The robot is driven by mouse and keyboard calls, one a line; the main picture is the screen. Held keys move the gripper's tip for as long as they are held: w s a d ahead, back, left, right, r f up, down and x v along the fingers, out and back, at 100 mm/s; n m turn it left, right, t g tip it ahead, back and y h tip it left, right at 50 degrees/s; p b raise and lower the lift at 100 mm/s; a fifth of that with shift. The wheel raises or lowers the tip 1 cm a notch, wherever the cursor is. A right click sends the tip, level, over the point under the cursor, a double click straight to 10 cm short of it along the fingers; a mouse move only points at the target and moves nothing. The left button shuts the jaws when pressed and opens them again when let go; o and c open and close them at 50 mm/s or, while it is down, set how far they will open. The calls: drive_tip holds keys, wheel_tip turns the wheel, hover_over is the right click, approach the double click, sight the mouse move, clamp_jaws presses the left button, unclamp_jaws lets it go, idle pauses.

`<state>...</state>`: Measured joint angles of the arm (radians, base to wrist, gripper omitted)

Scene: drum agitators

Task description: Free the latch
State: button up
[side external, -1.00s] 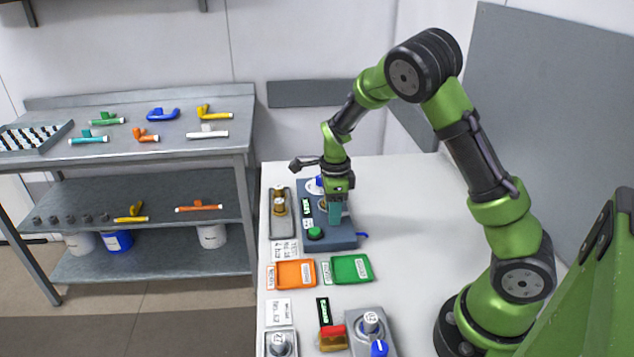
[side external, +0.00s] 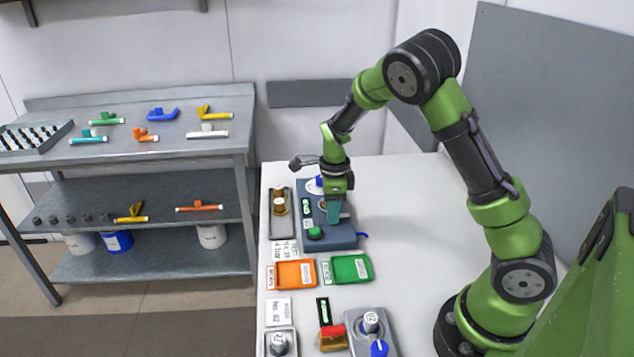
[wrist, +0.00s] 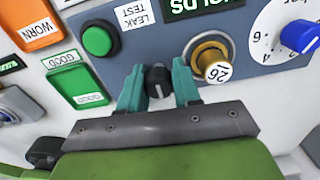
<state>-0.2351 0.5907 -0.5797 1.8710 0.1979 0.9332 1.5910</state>
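The latch seems to be the small black knob (wrist: 158,77) with a white mark, on the face of the blue-grey test unit (wrist: 144,56); the unit also shows in the side view (side external: 345,241). My gripper (wrist: 159,80) is over this knob, one teal finger close against each side, and looks shut on it. In the side view my gripper (side external: 333,210) points down at the unit and hides the knob. A brass ring holding a plug marked 26 (wrist: 216,71) is just right of the fingers in the wrist view.
On the unit are a green button (wrist: 98,40) and a blue dial knob (wrist: 299,37). An orange tray (side external: 295,274) and a green tray (side external: 350,268) lie in front of it. A grey holder (side external: 282,230) stands at its left. The table to the right is clear.

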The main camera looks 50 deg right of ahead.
drive_tip(key=shift+o, duration=0.7)
drive_tip(key=shift+s+d+f, duration=0.1)
drive_tip(key=shift+f, duration=0.1)
drive_tip(key=shift+d+r, duration=0.1)
drive_tip(key=shift+r, duration=3.1)
